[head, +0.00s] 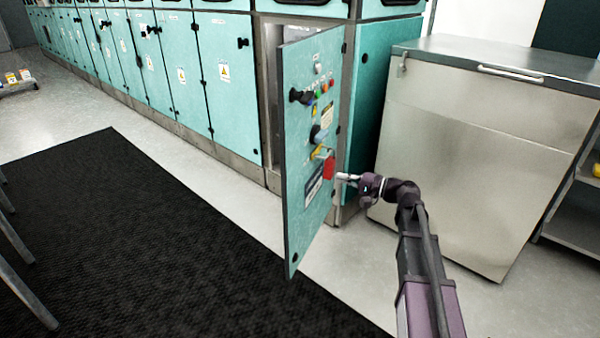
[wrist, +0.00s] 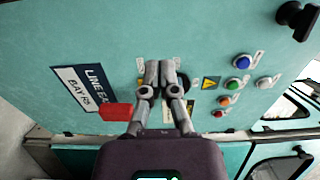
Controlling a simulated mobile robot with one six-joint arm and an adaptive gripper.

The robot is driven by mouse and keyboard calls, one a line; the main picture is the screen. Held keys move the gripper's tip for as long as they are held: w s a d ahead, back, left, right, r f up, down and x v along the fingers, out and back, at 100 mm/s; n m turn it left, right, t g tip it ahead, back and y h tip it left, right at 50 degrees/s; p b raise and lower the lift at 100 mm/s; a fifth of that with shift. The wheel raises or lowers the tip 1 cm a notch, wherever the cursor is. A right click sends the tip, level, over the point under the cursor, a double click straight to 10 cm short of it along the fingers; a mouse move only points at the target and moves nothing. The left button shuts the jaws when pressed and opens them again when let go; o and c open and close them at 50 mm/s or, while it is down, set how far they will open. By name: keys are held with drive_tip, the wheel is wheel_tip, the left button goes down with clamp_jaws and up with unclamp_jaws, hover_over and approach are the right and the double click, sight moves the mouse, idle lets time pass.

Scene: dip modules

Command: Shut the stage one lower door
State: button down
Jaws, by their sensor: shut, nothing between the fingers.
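The lower door (head: 305,215) is a teal panel standing wide open, swung out from the cabinet front on its right-hand hinges. Its face carries a black handle (head: 301,97), coloured buttons, a dark knob, a yellow switch and a red tag (head: 329,167). My gripper (head: 342,177) is shut and empty, at the right of the red tag near the door's outer face. In the wrist view the closed fingertips (wrist: 161,66) are in front of the door face (wrist: 120,45), beside the red tag (wrist: 116,111). I cannot tell whether they touch the door.
A row of teal cabinets (head: 180,70) with shut doors runs to the back left. A grey metal cabinet (head: 480,140) stands right of my arm. A black mat (head: 130,240) covers the floor at the left. Chair or table legs (head: 22,262) show at the left edge.

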sight(293, 165)
idle(0.3)
drive_tip(key=x, duration=1.4)
drive_tip(key=shift+d, duration=0.15)
idle(0.3)
drive_tip(key=shift+w+a, duration=0.1)
drive_tip(key=shift+a, duration=0.15)
